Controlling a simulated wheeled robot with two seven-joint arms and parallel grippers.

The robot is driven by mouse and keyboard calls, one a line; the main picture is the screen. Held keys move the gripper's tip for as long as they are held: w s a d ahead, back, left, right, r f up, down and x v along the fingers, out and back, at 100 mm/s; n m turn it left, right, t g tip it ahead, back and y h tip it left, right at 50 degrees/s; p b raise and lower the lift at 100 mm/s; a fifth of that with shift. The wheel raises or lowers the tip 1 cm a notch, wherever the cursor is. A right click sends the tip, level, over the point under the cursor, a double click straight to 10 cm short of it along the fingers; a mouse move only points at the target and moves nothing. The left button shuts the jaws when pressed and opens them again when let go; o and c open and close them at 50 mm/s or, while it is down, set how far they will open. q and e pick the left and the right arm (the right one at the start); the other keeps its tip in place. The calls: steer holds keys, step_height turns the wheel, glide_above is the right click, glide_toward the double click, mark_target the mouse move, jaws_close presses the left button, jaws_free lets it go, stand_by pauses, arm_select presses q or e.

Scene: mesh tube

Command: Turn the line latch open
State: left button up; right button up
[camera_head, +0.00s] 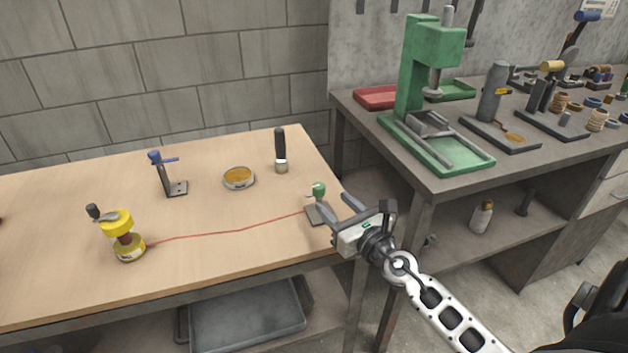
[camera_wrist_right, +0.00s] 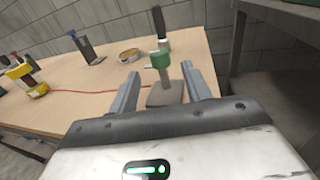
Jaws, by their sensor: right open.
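The line latch appears to be the small green-topped post (camera_head: 319,189) on a grey base plate near the right end of the wooden bench. A thin red line (camera_head: 225,231) runs to it from a yellow reel (camera_head: 122,236) with a dark crank knob. My right gripper (camera_head: 333,204) is open and empty just right of the post. In the right wrist view the green head (camera_wrist_right: 160,58) stands between and beyond the two fingers, with no clear contact. The exact angle of the latch is hard to tell. My left gripper is out of view.
A blue-topped post (camera_head: 166,172), a round tin (camera_head: 239,178) and a black-handled tool (camera_head: 281,150) stand behind the line on the bench (camera_head: 80,275). A dark workbench with a green press (camera_head: 428,75) is at the right. The bench's front middle is clear.

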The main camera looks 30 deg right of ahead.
mark_target(314, 185)
steer(key=w, duration=0.9)
steer(key=shift+b, duration=0.35)
steer(key=shift+f, duration=0.1)
steer(key=c, duration=1)
